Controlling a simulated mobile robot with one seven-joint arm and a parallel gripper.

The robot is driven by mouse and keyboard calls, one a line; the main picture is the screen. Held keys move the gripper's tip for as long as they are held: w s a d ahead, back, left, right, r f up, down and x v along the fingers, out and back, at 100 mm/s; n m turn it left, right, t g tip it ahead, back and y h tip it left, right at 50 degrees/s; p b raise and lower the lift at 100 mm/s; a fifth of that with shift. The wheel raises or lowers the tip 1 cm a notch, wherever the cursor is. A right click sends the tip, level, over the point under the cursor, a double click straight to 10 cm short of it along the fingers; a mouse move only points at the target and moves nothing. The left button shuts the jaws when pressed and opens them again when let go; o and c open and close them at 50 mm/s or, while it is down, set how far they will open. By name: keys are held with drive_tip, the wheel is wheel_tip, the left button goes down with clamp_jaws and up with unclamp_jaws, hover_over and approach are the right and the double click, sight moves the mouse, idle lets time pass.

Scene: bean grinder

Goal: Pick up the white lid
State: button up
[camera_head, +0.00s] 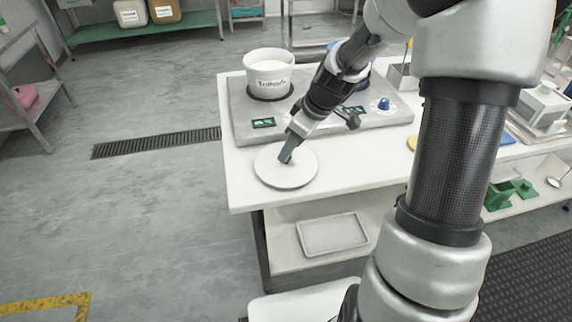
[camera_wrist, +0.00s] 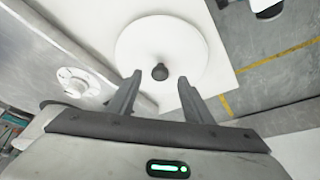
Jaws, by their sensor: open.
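The white lid (camera_head: 286,172) is a flat round disc lying on the white table near its front left corner in the head view. In the wrist view the lid (camera_wrist: 186,37) shows a small dark knob (camera_wrist: 160,72) at its middle. My gripper (camera_head: 286,158) is above the lid, pointing down at an angle. In the wrist view my gripper (camera_wrist: 158,84) is open, with one finger on each side of the knob in the picture and nothing held. I cannot tell how far the fingertips are above the lid. The knob is hidden by the fingers in the head view.
A grey hotplate unit (camera_head: 330,124) with a blue knob (camera_head: 384,103) stands behind the lid. A white labelled pot (camera_head: 268,74) sits on its left plate. The table's front left edge (camera_head: 234,200) is close to the lid. A tray (camera_head: 332,234) lies on the lower shelf.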

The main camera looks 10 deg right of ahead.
drive_tip(key=shift+x, duration=1.4)
drive_tip(key=shift+r, duration=0.1)
clamp_jaws()
